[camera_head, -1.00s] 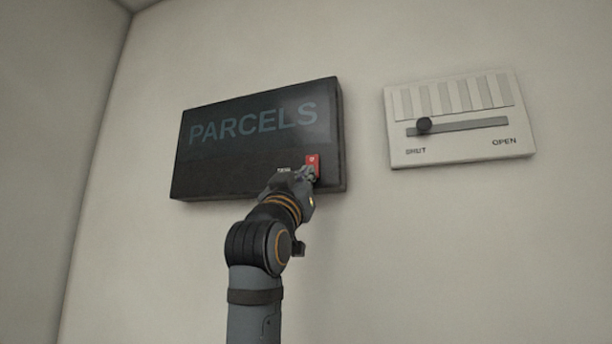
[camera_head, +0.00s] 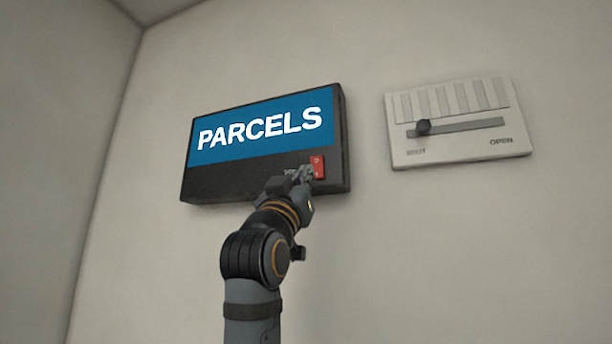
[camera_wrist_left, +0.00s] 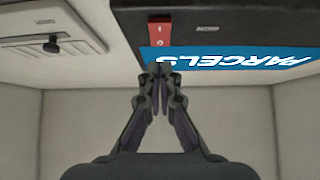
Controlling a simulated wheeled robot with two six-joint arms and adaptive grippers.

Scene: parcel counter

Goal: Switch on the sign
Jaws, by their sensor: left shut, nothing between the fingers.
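The PARCELS sign (camera_head: 262,132) is a dark box on the wall, its panel lit bright blue with white letters. Its red rocker switch (camera_head: 318,166) sits at the lower right of the box. My left gripper (camera_head: 308,172) is shut and empty, its fingertips at the switch's left edge in the head view, partly covering the label beside it. In the left wrist view the shut fingertips (camera_wrist_left: 159,68) appear just below the red switch (camera_wrist_left: 159,31), near the lit panel (camera_wrist_left: 230,58). I cannot tell whether they touch the switch. My right gripper is not in view.
A pale panel (camera_head: 455,152) with a slider hangs on the wall to the right. Its dark knob (camera_head: 423,128) is at the left, SHUT end of the slot. Bare wall separates it from the sign; a room corner lies at the left.

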